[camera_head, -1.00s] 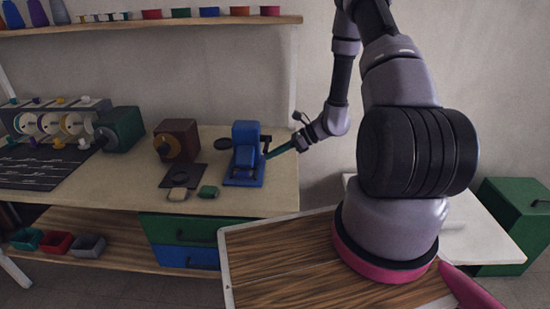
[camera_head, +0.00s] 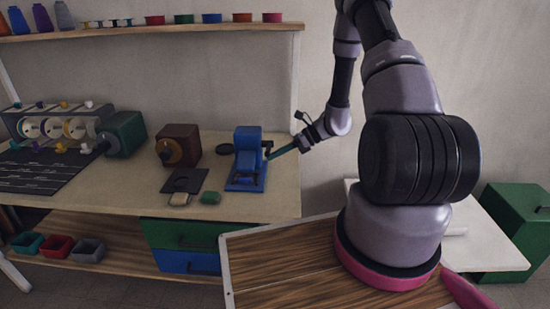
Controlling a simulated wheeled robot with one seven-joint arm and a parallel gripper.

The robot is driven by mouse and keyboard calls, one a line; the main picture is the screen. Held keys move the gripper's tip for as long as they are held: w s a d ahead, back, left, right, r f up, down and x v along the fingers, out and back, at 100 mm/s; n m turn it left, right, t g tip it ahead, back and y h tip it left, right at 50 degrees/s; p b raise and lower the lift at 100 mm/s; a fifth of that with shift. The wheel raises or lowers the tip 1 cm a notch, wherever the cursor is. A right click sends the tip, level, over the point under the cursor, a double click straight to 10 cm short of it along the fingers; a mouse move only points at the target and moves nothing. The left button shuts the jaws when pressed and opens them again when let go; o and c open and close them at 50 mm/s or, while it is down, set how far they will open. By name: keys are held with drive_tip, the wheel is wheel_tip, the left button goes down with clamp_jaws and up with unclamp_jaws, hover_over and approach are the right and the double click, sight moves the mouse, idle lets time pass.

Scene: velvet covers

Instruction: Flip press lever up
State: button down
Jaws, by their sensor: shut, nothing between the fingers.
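The blue press (camera_head: 246,160) stands upright near the right end of the workbench (camera_head: 120,195). A dark lever (camera_head: 267,148) shows at its right side.
A brown box with a round front (camera_head: 178,147) and a dark plate (camera_head: 185,180) are left of the press. A green machine (camera_head: 122,134) is further left. A shelf (camera_head: 150,31) hangs above.

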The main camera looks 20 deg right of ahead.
drive_tip(key=w+d+r+m+g+y, duration=0.2)
drive_tip(key=w+r+m+g+y, duration=0.1)
drive_tip(key=w+r+m, duration=0.3)
drive_tip(key=shift+w+r+g, duration=0.2)
drive_tip(key=shift+r+g, duration=0.5)
drive_tip(key=shift+r, duration=0.5)
drive_tip(key=s+d, duration=0.1)
drive_tip(key=d, duration=0.8)
drive_tip(key=shift+s+d+r, duration=0.15)
drive_tip(key=shift+s+r, duration=0.05)
drive_tip(key=shift+s, duration=0.15)
